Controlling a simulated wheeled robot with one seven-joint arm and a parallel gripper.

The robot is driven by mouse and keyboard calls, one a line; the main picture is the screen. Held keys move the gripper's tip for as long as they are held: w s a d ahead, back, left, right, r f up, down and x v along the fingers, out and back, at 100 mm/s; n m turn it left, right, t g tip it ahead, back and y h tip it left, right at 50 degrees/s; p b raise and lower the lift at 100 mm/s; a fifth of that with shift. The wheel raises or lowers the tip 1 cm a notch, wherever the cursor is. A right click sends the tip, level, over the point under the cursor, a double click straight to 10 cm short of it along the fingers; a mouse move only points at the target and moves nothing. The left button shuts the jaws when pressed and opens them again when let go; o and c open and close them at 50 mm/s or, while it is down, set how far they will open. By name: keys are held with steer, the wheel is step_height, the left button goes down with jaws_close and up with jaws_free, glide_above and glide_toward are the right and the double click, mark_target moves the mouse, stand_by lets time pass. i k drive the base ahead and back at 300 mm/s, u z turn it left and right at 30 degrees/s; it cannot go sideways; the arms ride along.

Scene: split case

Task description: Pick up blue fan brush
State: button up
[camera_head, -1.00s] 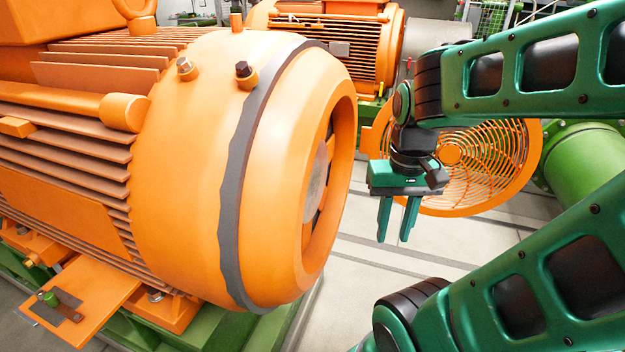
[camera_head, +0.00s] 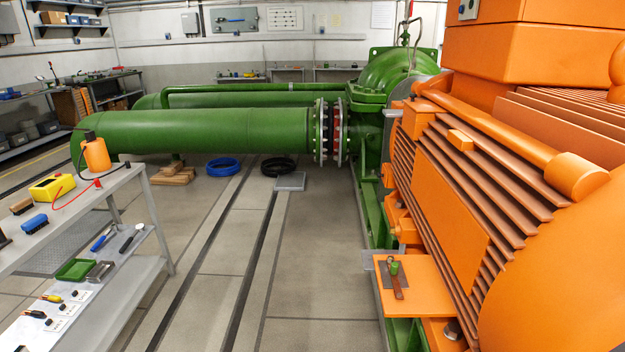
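Two blue items that could be the blue fan brush show at the left, and I cannot tell which it is. A small blue block-shaped brush (camera_head: 34,223) lies on the top of the grey cart (camera_head: 75,225). A thin blue-handled tool (camera_head: 103,240) lies on the cart's lower shelf (camera_head: 145,262), apart from the upper one. My gripper is out of view.
A brown brush (camera_head: 21,207), a yellow meter (camera_head: 52,188) and an orange bottle (camera_head: 96,153) share the cart top. A green tray (camera_head: 75,270) sits below. The orange motor (camera_head: 450,200) blocks the right. Floor between is clear.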

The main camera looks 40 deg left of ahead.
mark_target(34, 224)
steer(key=u, duration=2.6)
steer(key=i, duration=1.45)
steer(key=u, duration=0.5)
steer(key=i, duration=1.55)
steer(key=u, duration=0.4)
